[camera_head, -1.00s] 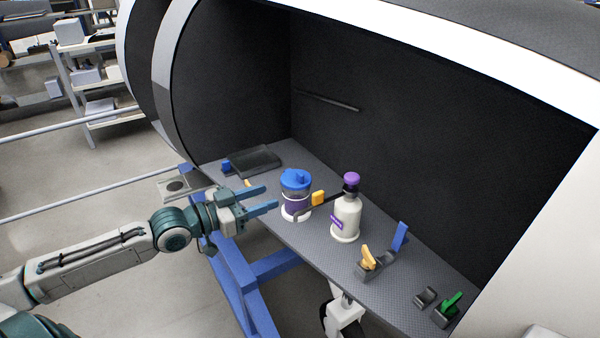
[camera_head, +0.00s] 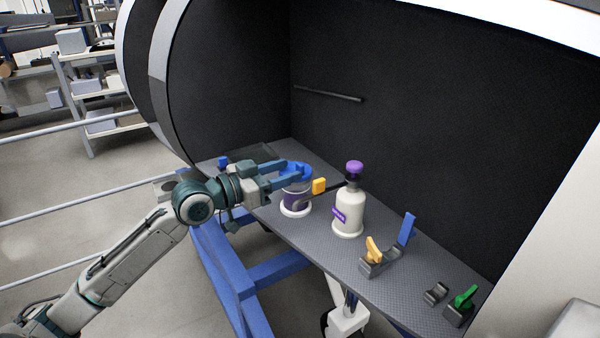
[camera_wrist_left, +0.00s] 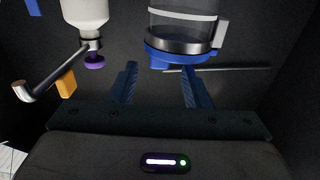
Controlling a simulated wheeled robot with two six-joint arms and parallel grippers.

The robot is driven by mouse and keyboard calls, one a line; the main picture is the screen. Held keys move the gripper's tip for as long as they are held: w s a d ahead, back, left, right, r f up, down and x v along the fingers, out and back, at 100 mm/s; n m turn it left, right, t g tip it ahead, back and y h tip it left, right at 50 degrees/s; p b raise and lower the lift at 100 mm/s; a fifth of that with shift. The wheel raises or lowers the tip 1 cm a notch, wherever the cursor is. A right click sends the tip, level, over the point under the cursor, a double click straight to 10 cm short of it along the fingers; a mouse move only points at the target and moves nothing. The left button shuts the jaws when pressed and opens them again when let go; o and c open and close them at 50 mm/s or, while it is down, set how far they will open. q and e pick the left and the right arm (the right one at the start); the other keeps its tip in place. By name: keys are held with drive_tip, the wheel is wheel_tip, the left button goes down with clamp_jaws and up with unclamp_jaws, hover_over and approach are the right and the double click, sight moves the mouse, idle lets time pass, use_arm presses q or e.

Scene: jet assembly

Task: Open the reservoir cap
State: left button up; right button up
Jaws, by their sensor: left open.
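A white bottle (camera_head: 349,213) with a purple top stands right of the reservoir, with an orange-tipped lever (camera_head: 319,186) between them. Orange and blue levers (camera_head: 374,250) and a green lever (camera_head: 464,298) lie further right. The dark bay wall (camera_head: 420,130) rises behind.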

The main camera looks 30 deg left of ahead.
sight(298, 166)
use_arm(q)
drive_tip(key=shift+x, duration=2.25)
clamp_jaws()
